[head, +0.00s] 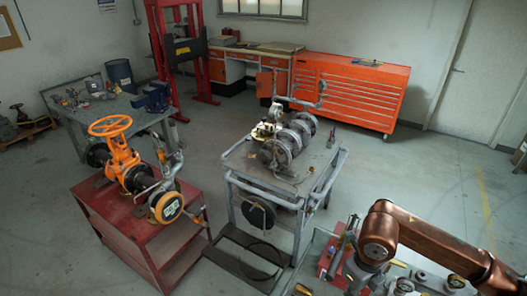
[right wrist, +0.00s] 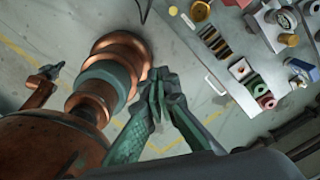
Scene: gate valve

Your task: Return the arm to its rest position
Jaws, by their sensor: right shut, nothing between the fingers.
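The orange gate valve (head: 122,160) with its round handwheel (head: 110,125) stands upright on a red cart (head: 150,236) at the left of the head view. My right arm (head: 425,240) is copper-coloured and reaches in from the lower right of the head view, far from the valve. My right gripper (right wrist: 158,80) shows in the right wrist view, its greenish fingers together with nothing between them. It is apart from the valve, above floor beside a light worktop. The head view does not show its fingers. My left gripper is not seen in the head view.
A grey cart (head: 240,178) with flanged pipework stands mid-room. A light worktop (right wrist: 215,75) holding small parts and rings is close to my right gripper.

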